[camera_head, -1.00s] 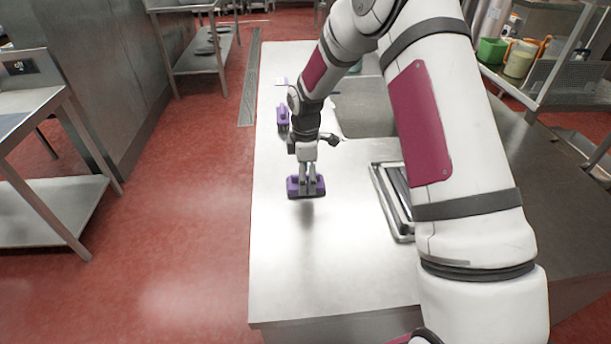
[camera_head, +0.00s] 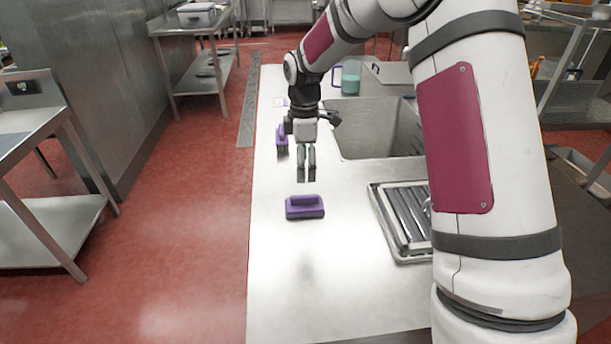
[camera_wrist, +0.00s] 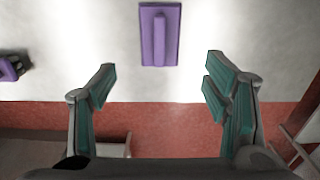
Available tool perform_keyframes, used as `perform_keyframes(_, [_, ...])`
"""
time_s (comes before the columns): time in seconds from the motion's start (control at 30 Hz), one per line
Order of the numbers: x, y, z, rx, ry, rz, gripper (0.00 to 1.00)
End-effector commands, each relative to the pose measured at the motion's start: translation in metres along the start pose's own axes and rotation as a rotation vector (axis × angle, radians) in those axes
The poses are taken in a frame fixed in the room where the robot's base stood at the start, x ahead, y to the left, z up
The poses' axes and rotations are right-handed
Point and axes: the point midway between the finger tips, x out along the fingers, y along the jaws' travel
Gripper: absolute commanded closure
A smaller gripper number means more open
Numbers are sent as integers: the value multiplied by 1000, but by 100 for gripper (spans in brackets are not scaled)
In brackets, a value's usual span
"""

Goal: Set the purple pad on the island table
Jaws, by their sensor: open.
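The purple pad (camera_head: 305,207), a flat block with a raised handle, lies flat on the steel island table (camera_head: 275,290), left of the drain rack. My gripper (camera_head: 306,180) hangs above and behind it, empty and apart from it. In the wrist view the pad (camera_wrist: 160,36) lies beyond the spread fingertips of my gripper (camera_wrist: 158,78), with clear space between. A second purple pad-like object (camera_head: 282,139) stands farther back near the table's left edge. A dark and purple thing at the left of the wrist view (camera_wrist: 12,67) is partly cut off.
A sink (camera_head: 375,130) is set into the table at the back right, with a drain rack (camera_head: 405,220) in front of it. A green-filled jug (camera_head: 351,77) stands behind the sink. The table's front left is clear.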

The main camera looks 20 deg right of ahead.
Motion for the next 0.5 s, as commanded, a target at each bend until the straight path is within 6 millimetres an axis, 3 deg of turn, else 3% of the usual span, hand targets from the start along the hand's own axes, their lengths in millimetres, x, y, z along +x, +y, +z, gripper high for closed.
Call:
perform_keyframes(0.27, [-14,-5,1,20,-4,8,30])
perform_keyframes(0.37, [-36,-19,3,78,-14,27,30])
perform_keyframes(0.5, [-82,-56,13,230,-30,72,30])
